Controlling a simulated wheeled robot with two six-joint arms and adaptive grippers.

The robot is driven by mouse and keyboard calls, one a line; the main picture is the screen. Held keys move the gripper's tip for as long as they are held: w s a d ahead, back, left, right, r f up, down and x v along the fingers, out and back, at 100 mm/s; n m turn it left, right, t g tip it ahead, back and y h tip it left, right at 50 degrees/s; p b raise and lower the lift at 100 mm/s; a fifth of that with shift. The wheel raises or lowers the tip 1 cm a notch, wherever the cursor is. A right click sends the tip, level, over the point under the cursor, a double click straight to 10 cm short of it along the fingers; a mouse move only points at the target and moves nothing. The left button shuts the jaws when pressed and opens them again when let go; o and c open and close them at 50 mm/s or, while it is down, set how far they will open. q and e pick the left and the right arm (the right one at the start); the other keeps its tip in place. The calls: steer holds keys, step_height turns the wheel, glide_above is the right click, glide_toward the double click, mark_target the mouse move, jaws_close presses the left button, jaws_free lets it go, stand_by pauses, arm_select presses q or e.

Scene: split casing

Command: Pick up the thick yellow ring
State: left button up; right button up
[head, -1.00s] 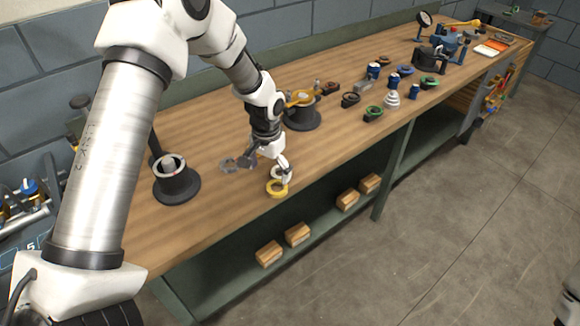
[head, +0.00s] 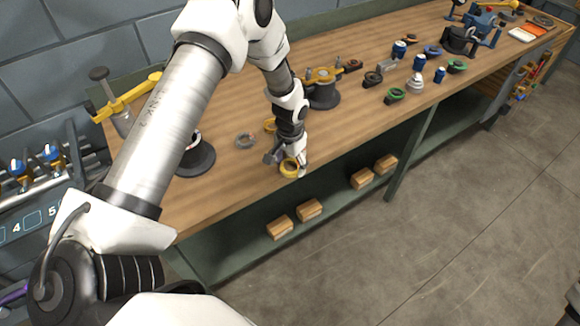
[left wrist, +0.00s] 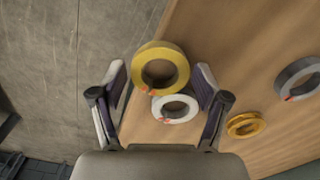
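The thick yellow ring (left wrist: 160,51) shows whole in the left wrist view, between the tips of my open left gripper (left wrist: 160,69), with a gap on each side. A white ring (left wrist: 175,118) lies right beside it, nearer the gripper's palm, partly overlapped by it in the picture. In the head view the yellow ring (head: 283,170) is at the workbench's front edge, with my left gripper (head: 287,166) over it. I cannot tell how far the fingertips are above the bench. My right gripper is not in view.
A grey ring (head: 245,141) and a thinner orange-yellow ring (head: 269,125) lie behind the gripper on the workbench (head: 230,176). A black round stand (head: 197,160) is to the left, another (head: 324,97) to the right. Several small parts stand further right.

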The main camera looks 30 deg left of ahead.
arm_select(q)
steer(key=c, duration=0.4)
steer(key=shift+c, duration=0.2)
steer(key=shift+w, duration=0.1)
steer(key=shift+w+r+b, duration=0.2)
steer(key=shift+r+b, duration=0.3)
steer(key=shift+r, duration=0.15)
steer(key=shift+s+d+r+b, duration=0.1)
steer(key=shift+s+r+b, duration=0.15)
steer(key=shift+r, duration=0.2)
steer(key=shift+s+d+r+b, duration=0.1)
steer(key=shift+s+r+b, duration=0.15)
steer(key=shift+r, duration=0.2)
steer(key=s+d+r+b, duration=0.1)
steer(key=s+d+b, duration=0.15)
steer(key=s, duration=0.45)
steer(key=s+d+r+b, duration=0.1)
steer(key=s+d+b, duration=0.15)
steer(key=s, duration=0.35)
step_height(320, 180, up, 8)
steer(key=s+d+p, duration=0.1)
steer(key=p, duration=0.7)
steer(key=shift+r, duration=0.2)
